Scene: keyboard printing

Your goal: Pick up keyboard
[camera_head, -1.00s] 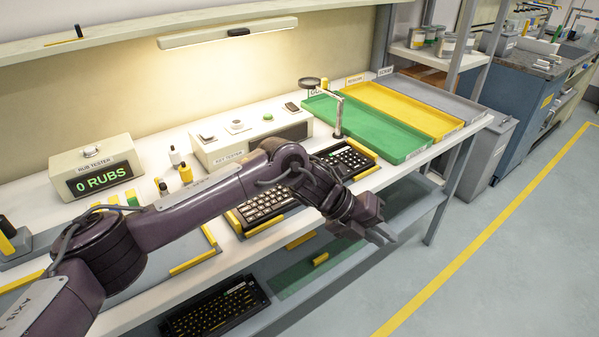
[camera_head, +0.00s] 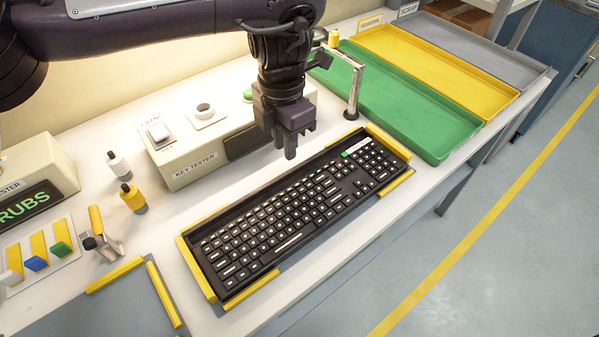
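A black keyboard (camera_head: 292,222) with white-marked keys lies flat on the bench, in a holder with yellow guides (camera_head: 198,268) at its ends and edges. A small green and white label shows near its top right. My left gripper (camera_head: 290,148) points down from above, over or just behind the keyboard's back edge, apart from the keys as far as I can see. It holds nothing visible; the finger gap is unclear from this angle. My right gripper is not in view.
A key tester (camera_head: 190,160) stands behind the keyboard. A metal post (camera_head: 354,92) with a bent arm stands behind its right part. Green (camera_head: 440,151), yellow (camera_head: 505,98) and grey (camera_head: 535,68) trays lie to the right. Small bottles and a grey mat (camera_head: 100,310) are left.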

